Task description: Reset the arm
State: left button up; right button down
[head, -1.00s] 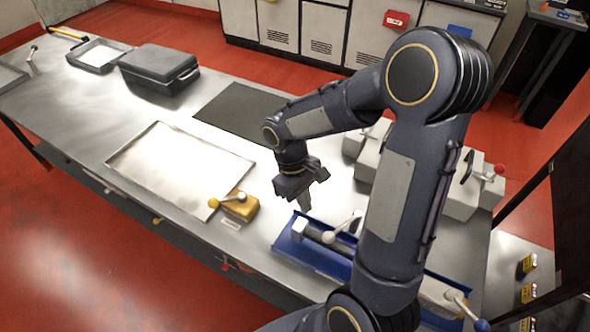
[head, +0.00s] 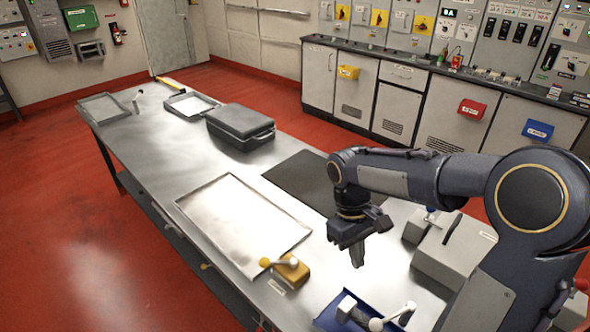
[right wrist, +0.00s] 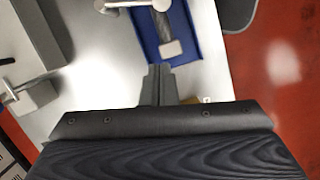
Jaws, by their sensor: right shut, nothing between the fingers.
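My right gripper (head: 357,258) hangs above the metal table with its fingers pointing down. Its fingers are together and hold nothing. It is left of the grey box-shaped units (head: 455,255) and behind the blue tray (head: 330,318). In the right wrist view the closed fingers (right wrist: 159,75) point towards the blue tray (right wrist: 208,30). My left gripper does not show in any view.
A yellow block with a lever (head: 292,270) and a shallow metal tray (head: 240,222) are left of the gripper. A dark mat (head: 300,178) and a black case (head: 240,125) lie farther back. Cabinets (head: 400,110) line the back wall.

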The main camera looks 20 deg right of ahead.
jog(key=s+a+r+m+t+y, duration=0.2)
jog(key=s+a+t, duration=0.1)
jog(key=s, duration=0.3)
jog(key=s+a+r+m+t+y, duration=0.1)
jog(key=s+a+m+t+y, duration=0.1)
jog(key=s+a+t, duration=0.2)
jog(key=shift+s+r+t+y, duration=0.35)
jog(key=shift+s+t, duration=0.55)
jog(key=shift+s, duration=0.55)
